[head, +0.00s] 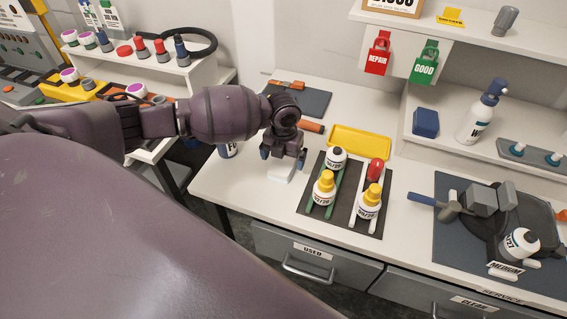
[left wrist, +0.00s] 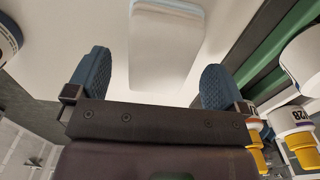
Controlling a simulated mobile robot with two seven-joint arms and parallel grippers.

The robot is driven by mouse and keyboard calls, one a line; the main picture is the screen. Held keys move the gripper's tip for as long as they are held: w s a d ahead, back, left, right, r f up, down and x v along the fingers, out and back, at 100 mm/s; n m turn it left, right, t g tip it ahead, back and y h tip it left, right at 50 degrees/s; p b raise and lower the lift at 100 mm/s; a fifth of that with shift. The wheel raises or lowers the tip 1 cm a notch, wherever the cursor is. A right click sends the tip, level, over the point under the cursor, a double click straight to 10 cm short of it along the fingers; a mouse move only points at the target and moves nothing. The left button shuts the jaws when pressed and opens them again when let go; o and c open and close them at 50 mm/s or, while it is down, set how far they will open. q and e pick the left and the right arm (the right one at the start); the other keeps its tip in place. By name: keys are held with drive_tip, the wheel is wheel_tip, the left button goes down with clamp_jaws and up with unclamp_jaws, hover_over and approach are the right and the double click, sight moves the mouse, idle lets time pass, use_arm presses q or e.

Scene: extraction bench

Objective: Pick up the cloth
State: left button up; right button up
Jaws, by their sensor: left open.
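The cloth (head: 281,174) looks like a small white folded pad lying flat on the white bench top. It also shows in the left wrist view (left wrist: 167,45), with a pale blue band at its far edge. My left gripper (head: 283,156) points down just above the cloth and hides part of it in the head view. In the left wrist view its two blue fingers (left wrist: 155,80) are spread wide with nothing between them, and the cloth lies beyond, between their lines. I cannot tell whether the fingers touch it. My right gripper is not in view.
A dark mat (head: 345,222) with several bottles stands close to the right of the gripper. A yellow tray (head: 360,142) lies behind it. A white bottle (head: 228,150) stands partly hidden at the left. Drawers (head: 300,262) front the bench.

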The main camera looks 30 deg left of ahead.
sight(283, 161)
use_arm(q)
drive_tip(key=shift+f, duration=1.1)
drive_tip(key=c, duration=1)
drive_tip(key=shift+r, duration=0.1)
wheel_tip(283, 161, up, 20)
drive_tip(key=shift+f+b, duration=0.1)
drive_tip(key=shift+b, duration=0.5)
drive_tip(key=o, duration=0.3)
drive_tip(key=shift+c, duration=1.1)
